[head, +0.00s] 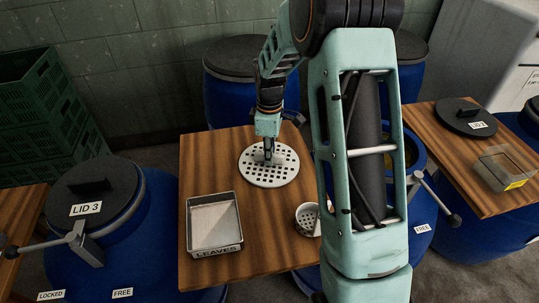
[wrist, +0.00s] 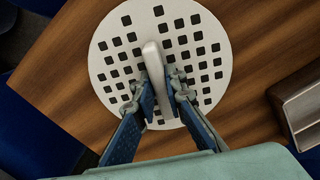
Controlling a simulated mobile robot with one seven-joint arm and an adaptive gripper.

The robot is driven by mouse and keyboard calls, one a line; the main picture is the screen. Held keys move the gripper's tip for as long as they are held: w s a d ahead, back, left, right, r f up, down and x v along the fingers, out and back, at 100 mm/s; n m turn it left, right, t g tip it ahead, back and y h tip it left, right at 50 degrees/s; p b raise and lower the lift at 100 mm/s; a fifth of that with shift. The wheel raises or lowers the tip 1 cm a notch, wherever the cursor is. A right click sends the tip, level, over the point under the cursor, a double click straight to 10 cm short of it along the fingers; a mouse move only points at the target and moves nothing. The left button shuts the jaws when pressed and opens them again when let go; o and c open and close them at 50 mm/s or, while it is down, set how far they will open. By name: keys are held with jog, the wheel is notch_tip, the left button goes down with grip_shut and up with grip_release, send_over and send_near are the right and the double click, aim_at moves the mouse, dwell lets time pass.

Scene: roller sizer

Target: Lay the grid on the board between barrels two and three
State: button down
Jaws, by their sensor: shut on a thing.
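The grid (head: 286,176) is a round pale plate with many square holes and an upright bar handle. My gripper (head: 268,156) is shut on that handle from above, near the far right part of the wooden board (head: 205,165). In the wrist view the grid (wrist: 108,48) lies beyond my fingers (wrist: 158,84), with the handle (wrist: 152,55) between them. The grid looks level over the board, on it or very close above it; I cannot tell which. Barrel three (head: 145,215) stands left of the board, under a black lid marked LID 3. An open blue barrel (head: 413,165) stands at the right, partly hidden by my arm.
A metal tray marked LEAVES (head: 215,250) sits on the board's near left. A small perforated cup (head: 306,219) stands at its near right. A second board (head: 455,150) at the right holds a black lid (head: 460,112) and a clear box (head: 505,170). Green crates (head: 40,110) stand far left.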

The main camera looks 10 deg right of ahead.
jog(key=shift+f, duration=0.15)
jog(key=c, duration=2)
grip_release()
jog(key=shift+o, duration=0.2)
notch_tip(320, 180, up, 12)
jog(key=shift+r, duration=0.25)
